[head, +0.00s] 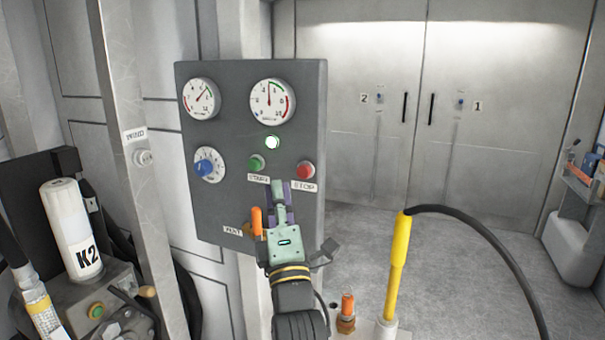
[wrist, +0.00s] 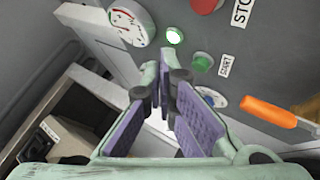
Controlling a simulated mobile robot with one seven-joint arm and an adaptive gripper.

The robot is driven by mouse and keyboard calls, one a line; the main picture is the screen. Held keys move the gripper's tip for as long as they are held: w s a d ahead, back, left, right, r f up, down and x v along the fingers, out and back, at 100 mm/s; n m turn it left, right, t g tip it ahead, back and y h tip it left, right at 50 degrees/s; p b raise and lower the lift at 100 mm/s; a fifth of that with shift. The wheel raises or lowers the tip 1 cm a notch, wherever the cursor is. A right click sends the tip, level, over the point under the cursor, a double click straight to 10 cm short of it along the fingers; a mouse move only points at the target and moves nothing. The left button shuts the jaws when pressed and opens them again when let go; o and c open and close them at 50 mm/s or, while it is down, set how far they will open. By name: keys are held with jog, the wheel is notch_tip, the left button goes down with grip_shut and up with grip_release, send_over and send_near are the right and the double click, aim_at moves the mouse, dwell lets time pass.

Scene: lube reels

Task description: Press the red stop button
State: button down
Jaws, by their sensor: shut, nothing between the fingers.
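The red stop button (head: 305,170) is on the right side of a dark grey control panel (head: 215,125), above a STOP label. In the wrist view the red button (wrist: 205,4) is cut off by the top edge. My gripper (head: 279,188) is shut and empty in front of the panel, below and left of the red button. In the wrist view its purple-padded fingers (wrist: 168,82) point toward the panel. I see no contact with the red button; the exact gap to the panel cannot be told.
The green START button (head: 256,163) is just left of the fingertips. A lit lamp (head: 271,142), blue knob (head: 206,167) and two gauges share the panel. An orange handle (head: 257,221) is at its lower edge. A yellow pole (head: 397,260) with a black hose stands right.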

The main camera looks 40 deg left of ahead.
jog(key=shift+w+a+b, duration=0.1)
jog(key=shift+w+a, duration=0.1)
jog(key=shift+w, duration=0.7)
jog(key=shift+w+a+b, duration=0.1)
jog(key=shift+w+a, duration=0.15)
jog(key=shift+w, duration=0.65)
jog(key=shift+w+a+b, duration=0.1)
jog(key=shift+w+a, duration=0.1)
jog(key=shift+w, duration=0.7)
jog(key=shift+w, duration=0.15)
jog(key=shift+w+a, duration=0.1)
jog(key=shift+w, duration=0.15)
jog(key=shift+w+a+b, duration=0.1)
jog(key=shift+w+b, duration=0.3)
jog(key=shift+w, duration=0.1)
jog(key=shift+s, duration=0.15)
jog(key=shift+s+d, duration=0.2)
jog(key=shift+s, duration=0.55)
jog(key=shift+s+d, duration=0.2)
jog(key=shift+s, duration=0.65)
jog(key=shift+s+d, duration=0.2)
jog(key=shift+s, duration=0.6)
jog(key=shift+s+d, duration=0.2)
jog(key=shift+s, duration=0.65)
